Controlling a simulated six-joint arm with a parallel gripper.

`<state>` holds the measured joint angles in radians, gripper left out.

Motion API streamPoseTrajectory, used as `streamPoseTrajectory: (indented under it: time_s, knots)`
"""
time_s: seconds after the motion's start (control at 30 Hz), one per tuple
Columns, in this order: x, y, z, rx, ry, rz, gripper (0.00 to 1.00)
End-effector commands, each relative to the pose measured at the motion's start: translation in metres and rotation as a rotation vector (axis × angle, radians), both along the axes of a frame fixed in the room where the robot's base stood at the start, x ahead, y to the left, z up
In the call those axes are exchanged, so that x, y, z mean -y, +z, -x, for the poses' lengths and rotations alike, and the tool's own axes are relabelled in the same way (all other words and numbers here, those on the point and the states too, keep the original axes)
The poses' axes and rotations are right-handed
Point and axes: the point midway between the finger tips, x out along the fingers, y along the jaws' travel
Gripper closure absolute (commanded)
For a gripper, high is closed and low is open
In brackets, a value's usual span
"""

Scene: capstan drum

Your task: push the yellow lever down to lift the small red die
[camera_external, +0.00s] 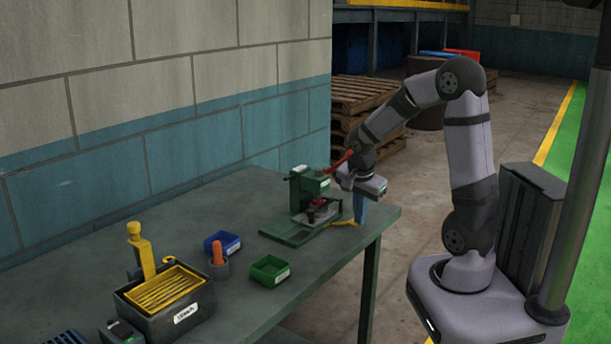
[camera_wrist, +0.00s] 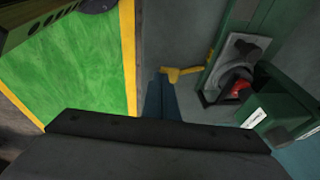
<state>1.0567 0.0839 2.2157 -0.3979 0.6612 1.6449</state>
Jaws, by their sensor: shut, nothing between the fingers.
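The yellow lever (camera_external: 338,223) sticks out to the right from the base of a green press (camera_external: 303,190), low over the table. It also shows in the wrist view (camera_wrist: 186,71), with a crosspiece at its outer end. The small red die (camera_wrist: 238,89) sits in the press beside a dark round part; in the external view it is small and partly hidden. My gripper (camera_external: 359,221) points down with its blue fingers shut and empty. Its tips (camera_wrist: 161,80) are at the lever's outer end; I cannot tell whether they touch it.
A red handle (camera_external: 341,161) slants up from the press near my wrist. A blue bin (camera_external: 222,244), a green bin (camera_external: 270,270), a cup with an orange-handled tool (camera_external: 217,262) and a grey box with a yellow tray (camera_external: 166,290) stand left. The table's edge is close to my gripper.

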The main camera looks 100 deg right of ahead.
Motion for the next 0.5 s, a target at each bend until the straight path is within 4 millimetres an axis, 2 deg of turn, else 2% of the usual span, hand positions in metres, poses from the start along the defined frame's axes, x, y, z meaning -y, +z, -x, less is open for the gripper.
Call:
streamPoseTrajectory:
  time_s: [0.13, 0.5]
  knots:
    - [-0.0001, 0.0072, 0.0001, 0.0, 0.0, 0.0, 1.0]
    - [-0.0001, 0.0081, 0.0001, 0.0, 0.0, 0.0, 1.0]
